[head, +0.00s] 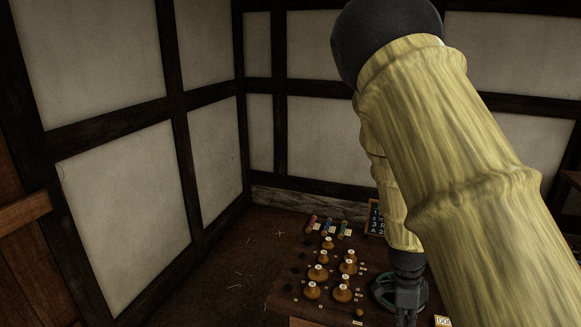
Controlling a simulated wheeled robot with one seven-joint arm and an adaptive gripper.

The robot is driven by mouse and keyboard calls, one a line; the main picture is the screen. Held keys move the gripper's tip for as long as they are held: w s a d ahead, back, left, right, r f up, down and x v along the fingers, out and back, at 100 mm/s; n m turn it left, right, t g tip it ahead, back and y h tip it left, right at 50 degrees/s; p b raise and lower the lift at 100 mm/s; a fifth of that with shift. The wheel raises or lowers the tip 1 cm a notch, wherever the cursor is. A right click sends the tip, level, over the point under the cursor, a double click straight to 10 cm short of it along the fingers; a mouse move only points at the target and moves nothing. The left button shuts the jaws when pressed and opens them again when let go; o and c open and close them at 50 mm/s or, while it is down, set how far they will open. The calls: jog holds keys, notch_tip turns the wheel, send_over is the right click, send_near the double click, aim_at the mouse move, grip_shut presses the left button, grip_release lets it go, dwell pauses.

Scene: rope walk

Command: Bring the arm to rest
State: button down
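My arm (450,170), yellow and bamboo-like with a dark joint at the top, fills the right of the head view. It reaches down over a wooden table. My gripper (406,305) is dark and points down near the table's front, in front of or over a round green-rimmed item (383,291). Its fingertips run close to the picture's bottom edge, and I cannot tell whether they are open or shut or hold anything.
The brown table (284,295) carries several tan knob-like pieces (318,273) with small labels. Red, blue and orange pieces (327,226) lie at its back. A dark board with white characters (376,217) stands behind my arm. Timber-framed walls (120,190) close the corner; floor (225,265) shows left.

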jog(key=s+a+f+n, duration=0.2)
jog(key=s+f+n, duration=1)
jog(key=s+f, duration=0.55)
jog(key=s+a+f+n+y, duration=0.2)
jog(key=s+a+f+n, duration=0.6)
jog(key=s+n, duration=0.2)
jog(key=shift+s+a+f+b, duration=0.3)
jog(key=shift+s+b, duration=0.15)
jog(key=shift+s, duration=0.65)
